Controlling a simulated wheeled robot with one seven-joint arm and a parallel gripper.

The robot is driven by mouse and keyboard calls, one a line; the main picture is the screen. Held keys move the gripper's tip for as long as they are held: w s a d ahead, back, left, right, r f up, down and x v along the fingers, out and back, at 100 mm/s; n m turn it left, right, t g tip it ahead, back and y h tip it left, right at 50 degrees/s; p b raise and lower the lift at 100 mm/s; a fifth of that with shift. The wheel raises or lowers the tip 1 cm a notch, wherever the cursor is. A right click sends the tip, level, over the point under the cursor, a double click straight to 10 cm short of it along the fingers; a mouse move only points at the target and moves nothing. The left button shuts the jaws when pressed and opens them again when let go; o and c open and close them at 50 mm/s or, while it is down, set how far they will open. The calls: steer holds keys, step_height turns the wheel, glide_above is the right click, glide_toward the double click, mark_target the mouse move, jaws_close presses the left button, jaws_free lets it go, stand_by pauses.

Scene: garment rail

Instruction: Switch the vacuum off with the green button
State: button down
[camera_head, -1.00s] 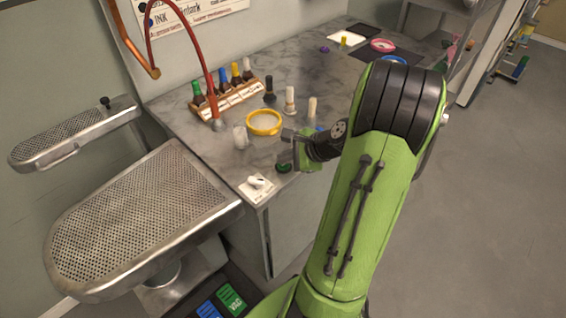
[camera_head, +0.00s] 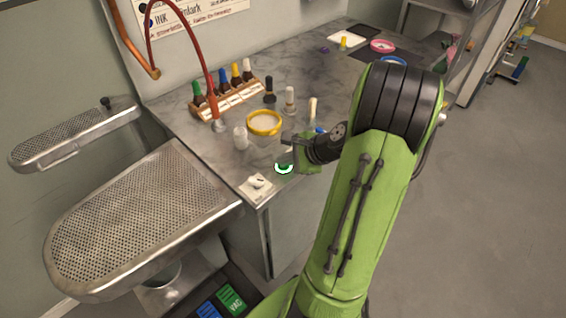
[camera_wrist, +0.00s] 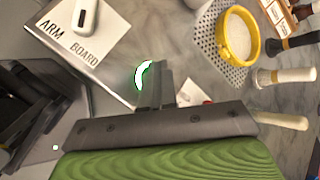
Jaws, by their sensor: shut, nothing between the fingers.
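A small round green button (camera_head: 284,169) with a bright white ring sits on the worktop near its front edge. Part of it shows in the wrist view (camera_wrist: 143,76), beside my fingertips, which hide its right side. My gripper (camera_head: 290,140) is shut and empty, just above and beside the button. In the wrist view its fingers (camera_wrist: 155,80) are together; whether they touch the button I cannot tell. A green pad marked VAC (camera_head: 232,301) lies low at the bottom, beside a blue pad (camera_head: 208,309).
A white board with a small white device (camera_head: 257,184) lies left of the button. A perforated ironing board (camera_head: 140,215) fills the left.

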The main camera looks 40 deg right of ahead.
mark_target(286, 167)
steer(key=shift+r, duration=0.25)
step_height(286, 167, up, 6)
steer(key=p, duration=0.7)
steer(key=shift+r, duration=0.2)
steer(key=shift+f, duration=0.15)
